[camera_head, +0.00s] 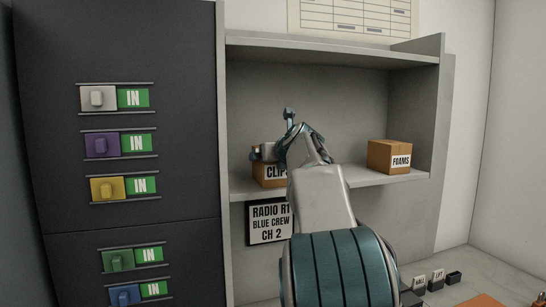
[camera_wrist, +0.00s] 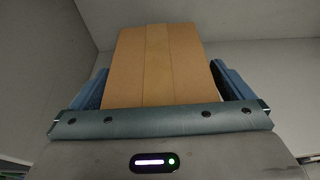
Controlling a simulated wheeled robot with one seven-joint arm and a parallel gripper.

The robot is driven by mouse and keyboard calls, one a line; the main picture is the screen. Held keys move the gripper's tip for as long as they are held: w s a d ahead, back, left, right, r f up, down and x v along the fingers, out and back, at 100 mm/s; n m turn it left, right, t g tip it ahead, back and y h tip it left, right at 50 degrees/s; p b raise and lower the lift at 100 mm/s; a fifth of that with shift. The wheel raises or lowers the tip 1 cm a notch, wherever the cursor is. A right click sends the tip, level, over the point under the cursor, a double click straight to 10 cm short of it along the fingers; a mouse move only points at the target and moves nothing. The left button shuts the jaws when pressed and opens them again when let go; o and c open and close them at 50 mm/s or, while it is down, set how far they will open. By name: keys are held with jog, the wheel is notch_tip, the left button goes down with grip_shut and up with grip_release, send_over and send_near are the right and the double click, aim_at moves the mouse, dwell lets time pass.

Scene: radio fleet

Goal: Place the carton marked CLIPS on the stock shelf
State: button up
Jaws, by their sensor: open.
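The carton marked CLIPS (camera_head: 272,177) is a brown box on the left part of the stock shelf (camera_head: 360,178), with its label facing front. My arm and gripper hide its right side and part of its top. My gripper (camera_head: 285,135) is at the carton, its jaws open. In the wrist view the carton (camera_wrist: 158,65) lies between the two blue fingers (camera_wrist: 160,88), with a narrow gap visible on each side near the fingers. The carton appears to rest on the shelf board.
A carton marked FOAMS (camera_head: 390,157) stands on the right of the same shelf. A sign reading RADIO R1 BLUE CREW CH 2 (camera_head: 268,222) hangs below. A dark cabinet (camera_head: 180,60) with slide switches stands at left. Shelf space between the cartons looks free behind my arm.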

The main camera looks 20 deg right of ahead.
jog(key=b+v, duration=0.2)
jog(key=v, duration=1)
jog(key=shift+b, duration=0.4)
jog(key=s+a+f+m+g, duration=0.3)
jog(key=s+a+f+m, duration=0.1)
jog(key=s+f+m, duration=0.6)
jog(key=s+a+f+m+g, duration=0.4)
jog(key=s+f+m, duration=0.7)
jog(key=f+m, duration=0.3)
jog(key=s+a+f+m+g, duration=0.3)
jog(key=s+a+f+m, duration=0.1)
jog(key=s+f+m, duration=0.6)
notch_tip(320, 180, down, 3)
jog(key=shift+s+r+m, duration=0.1)
jog(key=shift+s+m, duration=0.15)
jog(key=shift+m, duration=0.75)
